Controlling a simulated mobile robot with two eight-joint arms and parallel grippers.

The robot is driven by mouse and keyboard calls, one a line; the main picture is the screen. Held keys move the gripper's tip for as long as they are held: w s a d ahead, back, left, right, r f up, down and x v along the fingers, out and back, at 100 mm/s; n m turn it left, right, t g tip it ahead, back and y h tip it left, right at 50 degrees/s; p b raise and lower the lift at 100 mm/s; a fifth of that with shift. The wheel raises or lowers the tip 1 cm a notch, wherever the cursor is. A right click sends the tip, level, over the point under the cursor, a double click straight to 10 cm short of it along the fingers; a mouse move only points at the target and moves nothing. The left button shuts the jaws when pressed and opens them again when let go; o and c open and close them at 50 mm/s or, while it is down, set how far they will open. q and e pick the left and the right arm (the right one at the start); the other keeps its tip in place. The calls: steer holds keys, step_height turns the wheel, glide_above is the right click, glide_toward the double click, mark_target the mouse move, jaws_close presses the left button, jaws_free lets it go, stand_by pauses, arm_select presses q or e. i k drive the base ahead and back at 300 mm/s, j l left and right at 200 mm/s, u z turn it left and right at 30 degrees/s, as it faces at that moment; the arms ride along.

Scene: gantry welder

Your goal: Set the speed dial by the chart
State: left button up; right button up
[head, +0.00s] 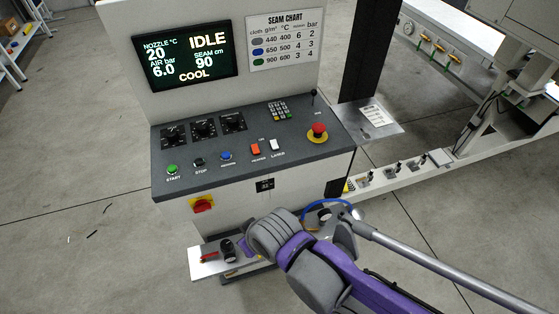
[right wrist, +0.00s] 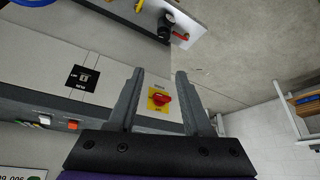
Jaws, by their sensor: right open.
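The control panel (head: 250,150) has three black dials in a row: left (head: 173,136), middle (head: 204,128) and right (head: 232,121). Their labels and pointer settings are too small to read. The seam chart (head: 283,40) has grey, blue and green rows; its m/min column seems to read 6, 4, 3. My right arm (head: 345,270) reaches in below the panel front; its fingers cannot be made out there. In the right wrist view my right gripper (right wrist: 158,76) is open and empty, facing the cabinet front, with a red rotary switch (right wrist: 160,98) seen between its fingers. My left gripper is out of view.
The screen (head: 186,57) reads IDLE, COOL, nozzle 20, air 6.0, seam 90. Buttons, two rockers, a keypad (head: 278,110) and a red emergency stop (head: 318,131) share the panel. A low shelf with a red-handled valve (head: 209,256) juts out below.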

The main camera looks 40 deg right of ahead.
mark_target(201, 128)
steer(key=z, duration=1.25)
steer(key=u, duration=0.25)
steer(key=l, duration=0.05)
